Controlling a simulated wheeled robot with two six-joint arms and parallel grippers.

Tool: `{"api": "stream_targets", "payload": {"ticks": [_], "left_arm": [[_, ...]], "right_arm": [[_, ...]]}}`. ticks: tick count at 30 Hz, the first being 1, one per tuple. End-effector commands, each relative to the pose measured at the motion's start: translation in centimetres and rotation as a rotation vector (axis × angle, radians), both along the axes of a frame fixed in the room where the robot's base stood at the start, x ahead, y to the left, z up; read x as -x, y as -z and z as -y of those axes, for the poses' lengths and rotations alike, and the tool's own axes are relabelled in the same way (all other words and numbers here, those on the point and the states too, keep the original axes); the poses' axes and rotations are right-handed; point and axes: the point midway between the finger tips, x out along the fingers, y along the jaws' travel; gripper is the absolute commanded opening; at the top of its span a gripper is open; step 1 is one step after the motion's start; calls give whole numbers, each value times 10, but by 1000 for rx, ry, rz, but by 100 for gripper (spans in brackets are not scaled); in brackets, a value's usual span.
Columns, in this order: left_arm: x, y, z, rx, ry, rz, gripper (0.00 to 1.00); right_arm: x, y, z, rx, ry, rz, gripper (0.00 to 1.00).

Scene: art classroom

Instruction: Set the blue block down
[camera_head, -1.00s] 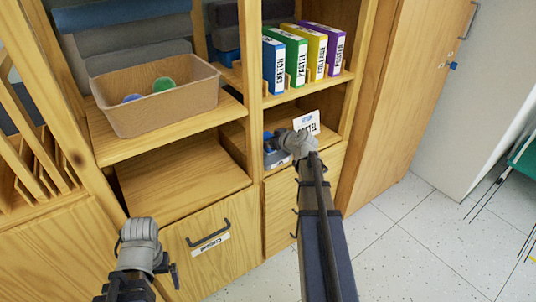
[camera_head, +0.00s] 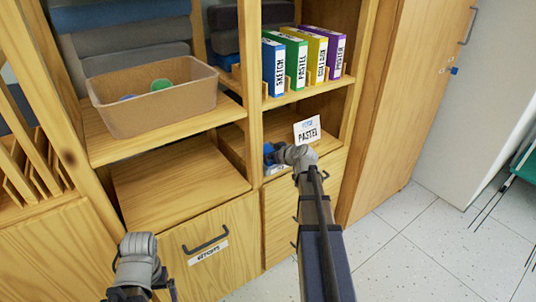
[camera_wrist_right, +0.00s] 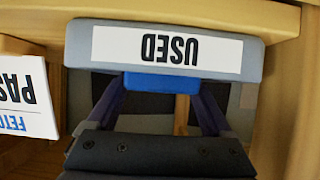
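The blue block (camera_wrist_right: 162,83) is between the two fingertips of my right gripper (camera_wrist_right: 162,88) in the right wrist view, with a fingertip against each end. A grey tray (camera_wrist_right: 250,55) with a white "USED" label lies right at the block, its labelled rim just beyond it; whether the block touches the tray, I cannot tell. In the head view, blue (camera_head: 268,153) shows beside my right gripper (camera_head: 281,153) at the lower right shelf. My left gripper (camera_head: 138,262) is at the lower left in front of the cabinet, its fingers hidden.
A white "PASTEL" card (camera_head: 307,130) stands close to my right gripper. Several binders (camera_head: 297,68) stand on the shelf above. A tan bin (camera_head: 155,105) is on the left shelf, with an empty compartment (camera_head: 180,182) below. A cabinet divider (camera_head: 251,120) stands left of the gripper.

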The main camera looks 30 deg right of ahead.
Motion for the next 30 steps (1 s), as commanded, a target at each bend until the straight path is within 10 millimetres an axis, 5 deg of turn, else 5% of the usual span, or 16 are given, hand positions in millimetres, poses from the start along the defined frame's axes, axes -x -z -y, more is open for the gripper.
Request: {"api": "stream_targets", "payload": {"ticks": [3,13,30], "left_arm": [[0,0,0,0,0,0,100],[0,-6,0,0,-1,0,100],[1,-56,1,6,-4,-3,100]], "right_arm": [[0,0,0,0,0,0,100],[0,-6,0,0,0,0,100],[92,-56,6,0,1,-1,100]]}}
